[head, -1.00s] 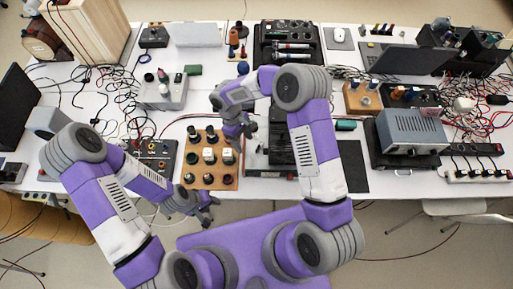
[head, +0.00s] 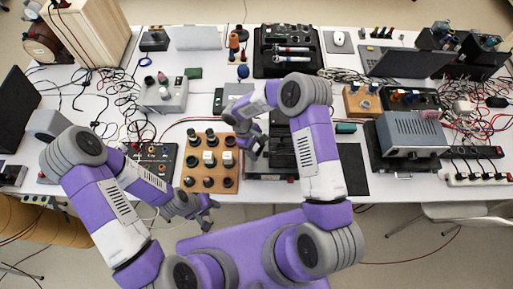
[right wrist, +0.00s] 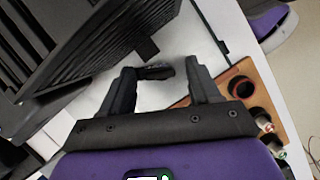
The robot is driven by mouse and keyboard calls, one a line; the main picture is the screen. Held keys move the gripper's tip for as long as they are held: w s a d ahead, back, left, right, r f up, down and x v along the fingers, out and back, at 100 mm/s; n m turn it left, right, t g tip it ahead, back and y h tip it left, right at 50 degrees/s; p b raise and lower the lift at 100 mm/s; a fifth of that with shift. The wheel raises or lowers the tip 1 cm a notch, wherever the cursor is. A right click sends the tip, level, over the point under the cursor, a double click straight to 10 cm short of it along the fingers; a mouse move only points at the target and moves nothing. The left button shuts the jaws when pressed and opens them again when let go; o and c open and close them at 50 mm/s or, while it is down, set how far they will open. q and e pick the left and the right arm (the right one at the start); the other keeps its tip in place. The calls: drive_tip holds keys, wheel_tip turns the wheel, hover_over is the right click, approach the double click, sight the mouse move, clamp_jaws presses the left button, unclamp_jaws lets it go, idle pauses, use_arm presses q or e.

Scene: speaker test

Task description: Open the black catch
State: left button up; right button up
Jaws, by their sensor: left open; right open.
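A black ribbed case (right wrist: 90,50) fills the upper left of the right wrist view; in the head view a black unit (head: 282,160) stands at the middle of the table, partly hidden by my right arm. A small black tab (right wrist: 148,48) juts from the case's edge and may be the catch. My right gripper (head: 256,148) is open beside the unit's left side. In the right wrist view its fingers (right wrist: 160,72) are apart, with a short dark piece between them that I cannot identify. My left gripper (head: 206,207) is open and empty near the table's front edge.
A wooden board with several dark round knobs (head: 210,181) lies just left of my right gripper; it also shows in the right wrist view (right wrist: 262,82). A grey metal box (head: 412,134) stands at right. Cables clutter both sides.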

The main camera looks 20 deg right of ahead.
drive_tip(key=shift+c, duration=0.2)
drive_tip(key=c, duration=1)
drive_tip(key=n+t+b, duration=0.1)
drive_tip(key=n+b, duration=0.1)
drive_tip(key=shift+a+f+n+h, duration=0.1)
drive_tip(key=shift+f+n+h, duration=0.05)
drive_tip(key=shift+n+h, duration=0.25)
drive_tip(key=shift+s+n+t+b, duration=0.1)
drive_tip(key=shift+n+t+b, duration=0.3)
drive_tip(key=shift+n, duration=0.5)
drive_tip(key=o, duration=1)
drive_tip(key=shift+o, duration=0.2)
drive_tip(key=shift+r, duration=0.2)
drive_tip(key=v, duration=0.7)
drive_tip(key=shift+a+r, duration=0.15)
drive_tip(key=shift+r, duration=0.1)
